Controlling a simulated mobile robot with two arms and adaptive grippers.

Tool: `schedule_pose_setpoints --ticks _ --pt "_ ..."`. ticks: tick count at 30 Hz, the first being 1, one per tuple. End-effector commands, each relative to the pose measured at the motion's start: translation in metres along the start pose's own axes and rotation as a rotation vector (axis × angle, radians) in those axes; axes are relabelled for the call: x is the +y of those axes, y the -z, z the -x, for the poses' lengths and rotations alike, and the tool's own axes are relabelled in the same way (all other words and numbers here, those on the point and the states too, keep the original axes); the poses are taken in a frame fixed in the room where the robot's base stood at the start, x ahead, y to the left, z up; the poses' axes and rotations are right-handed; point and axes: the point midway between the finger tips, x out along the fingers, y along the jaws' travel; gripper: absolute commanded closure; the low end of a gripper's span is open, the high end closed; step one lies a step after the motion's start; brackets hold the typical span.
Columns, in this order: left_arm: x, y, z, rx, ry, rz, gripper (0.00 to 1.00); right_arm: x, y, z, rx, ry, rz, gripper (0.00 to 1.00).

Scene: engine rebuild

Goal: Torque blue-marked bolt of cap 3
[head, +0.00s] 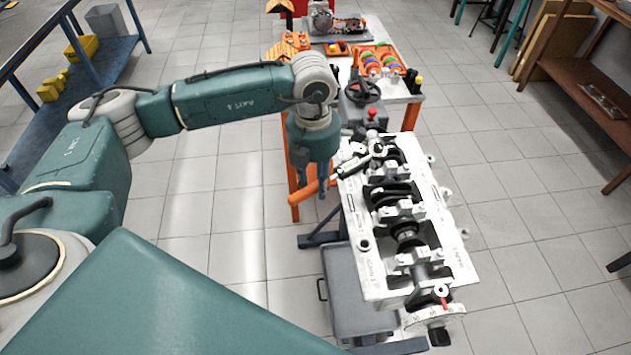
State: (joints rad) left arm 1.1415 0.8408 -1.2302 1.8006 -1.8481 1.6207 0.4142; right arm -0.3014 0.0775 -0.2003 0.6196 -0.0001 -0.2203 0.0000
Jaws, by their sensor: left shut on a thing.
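My left gripper (324,184) hangs down beside the upper left edge of the engine block. It is shut on the orange handle (303,192) of what looks like a torque wrench. The wrench's green and black body (354,167) reaches over the block's upper left part, and its head is near the far bearing caps. The engine block (361,223) lies with the crankshaft (404,232) and several bearing caps facing up. Cap numbers and the blue bolt mark are too small to tell. Whether the wrench head sits on a bolt cannot be told. My right gripper is not in view.
A table (400,88) behind the block holds orange trays and parts. A red button (372,114) and a black handwheel (362,92) stand just beyond the block. A blue shelf (112,50) is at the left and a brown shelf (572,76) at the right. The floor right of the block is clear.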

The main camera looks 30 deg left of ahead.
Motion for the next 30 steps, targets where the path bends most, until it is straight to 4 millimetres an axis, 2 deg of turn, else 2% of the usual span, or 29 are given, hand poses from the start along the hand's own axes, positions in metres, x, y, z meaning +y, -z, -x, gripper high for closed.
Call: schedule_pose_setpoints --ticks 30 --pt "0.0003 -0.0005 0.0006 -0.002 0.000 0.000 1.00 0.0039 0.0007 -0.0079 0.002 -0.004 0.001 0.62"
